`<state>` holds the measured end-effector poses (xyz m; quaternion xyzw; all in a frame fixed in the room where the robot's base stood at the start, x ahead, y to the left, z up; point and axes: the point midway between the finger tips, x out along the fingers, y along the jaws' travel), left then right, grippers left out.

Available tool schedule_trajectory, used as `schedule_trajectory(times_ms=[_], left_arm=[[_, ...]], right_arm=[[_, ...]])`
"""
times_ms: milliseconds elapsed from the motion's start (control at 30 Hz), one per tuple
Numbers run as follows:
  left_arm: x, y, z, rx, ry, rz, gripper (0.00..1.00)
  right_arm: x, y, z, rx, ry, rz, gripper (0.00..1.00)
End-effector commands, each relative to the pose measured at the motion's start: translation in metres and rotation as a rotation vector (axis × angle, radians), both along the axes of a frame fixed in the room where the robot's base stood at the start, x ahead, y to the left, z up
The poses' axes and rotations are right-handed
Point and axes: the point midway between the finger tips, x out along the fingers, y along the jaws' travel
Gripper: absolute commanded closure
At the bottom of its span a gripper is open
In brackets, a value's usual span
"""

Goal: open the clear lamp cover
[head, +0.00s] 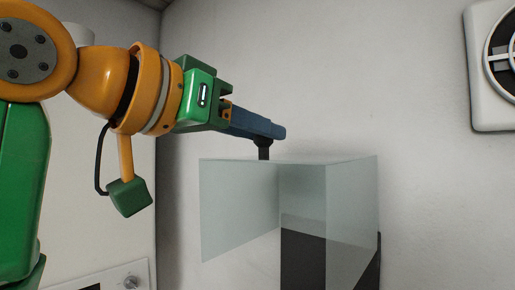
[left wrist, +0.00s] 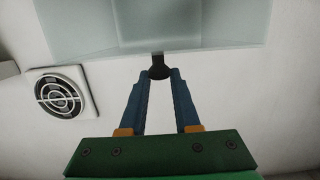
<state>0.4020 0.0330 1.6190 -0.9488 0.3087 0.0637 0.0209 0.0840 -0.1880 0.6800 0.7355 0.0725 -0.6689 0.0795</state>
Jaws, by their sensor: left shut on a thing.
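The clear lamp cover (head: 240,205) is a see-through, box-shaped shell in the middle of the head view. It is raised and tilted, with a dark base (head: 303,260) showing below and through it. A small black knob (head: 264,148) stands on its upper edge. My left gripper (head: 280,132), with blue fingers, is shut on this knob. In the left wrist view the knob (left wrist: 159,70) sits between the tips of my left gripper (left wrist: 160,76), and the cover (left wrist: 160,25) spreads out beyond it. My right gripper is in neither view.
A white wall fan or vent (head: 495,65) is at the upper right, and it also shows in the left wrist view (left wrist: 60,93). A white panel with a knob (head: 130,282) is at the lower left. The wall behind the cover is bare.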

Motion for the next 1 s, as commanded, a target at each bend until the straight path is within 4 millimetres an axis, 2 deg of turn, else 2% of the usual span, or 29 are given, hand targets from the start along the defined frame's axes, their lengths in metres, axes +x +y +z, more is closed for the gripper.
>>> schedule_trajectory(times_ms=[567,600,700,1000], left_arm=[[-0.0006,0.0007,0.0049,0.001,0.001,0.001,1.0],[-0.0006,0.0007,0.0049,0.001,0.001,0.001,0.65],[-0.0006,0.0007,0.0048,0.001,0.001,0.001,0.38],[-0.002,0.0018,0.0045,0.0,0.001,0.001,0.38]], right_arm=[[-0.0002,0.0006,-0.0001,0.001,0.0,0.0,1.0],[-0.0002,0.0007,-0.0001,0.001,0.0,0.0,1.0],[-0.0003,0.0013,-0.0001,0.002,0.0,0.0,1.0],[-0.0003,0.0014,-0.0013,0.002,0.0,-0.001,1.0]])
